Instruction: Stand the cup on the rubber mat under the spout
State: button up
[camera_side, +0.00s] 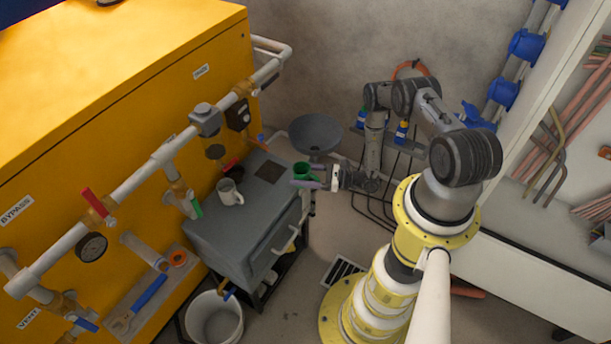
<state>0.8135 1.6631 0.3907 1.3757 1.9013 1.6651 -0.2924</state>
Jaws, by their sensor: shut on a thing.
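A green cup (302,169) is at my gripper (306,183), which is shut on it. The cup looks upright and is at the right edge of the grey cabinet top (225,232); I cannot tell how far above the top it is. A pale grey mug (231,197) stands on the cabinet, to the left. A small darker square (270,172) lies on the cabinet top, left of the green cup; I cannot tell if it is the rubber mat.
The yellow tank (100,110) with white pipes (150,165) and valves stands left of the cabinet. A dark red item (232,170) lies at the cabinet's back. A grey funnel-like bowl (315,132) is behind the gripper. A white bucket (213,318) stands below. The cabinet's front top is clear.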

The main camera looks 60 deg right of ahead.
jog(key=shift+w+f, duration=0.2)
jog(key=shift+w, duration=1.9)
jog(key=shift+w+f, duration=0.2)
jog(key=shift+w, duration=1.95)
jog(key=shift+w+f, duration=0.2)
jog(key=shift+w, duration=1.9)
jog(key=shift+f, duration=0.35)
jog(key=o, duration=1.4)
jog(key=shift+s, duration=0.1)
jog(key=v, duration=1.3)
jog(key=shift+s+d, duration=0.15)
jog(key=shift+s, duration=0.2)
